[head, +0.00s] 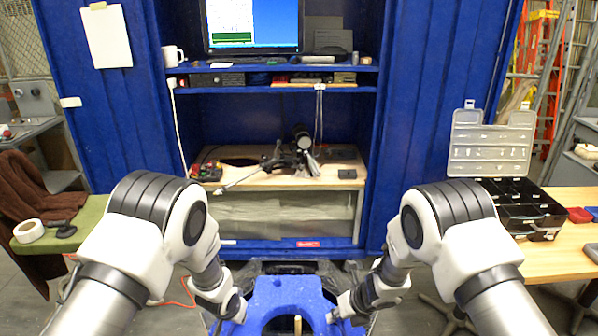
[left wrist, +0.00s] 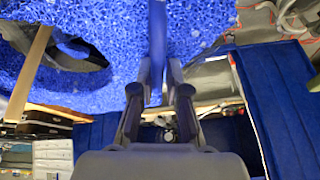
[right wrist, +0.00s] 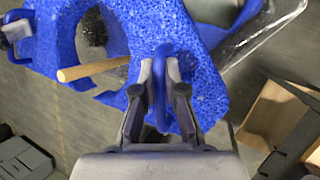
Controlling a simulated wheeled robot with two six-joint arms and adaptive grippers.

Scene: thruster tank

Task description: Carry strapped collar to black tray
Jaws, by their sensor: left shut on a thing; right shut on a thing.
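The blue speckled foam collar (head: 283,291) is low in the middle of the head view, between my two arms. It also fills the top of the left wrist view (left wrist: 205,30) and shows in the right wrist view (right wrist: 205,65). My left gripper (head: 238,311) is shut on a blue strap (left wrist: 157,88) at the collar's left side. My right gripper (head: 334,315) is shut on a blue strap loop (right wrist: 161,100) at its right side. I cannot pick out a plain black tray with certainty. A black compartment box (head: 528,213) stands open on the right table.
A pale wooden rod (right wrist: 92,69) shows at the collar's opening. Clear plastic (right wrist: 262,38) lies beside the collar. The wooden table (head: 562,262) is at right, a green bench (head: 80,222) at left. The blue cabinet (head: 420,110) stands ahead.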

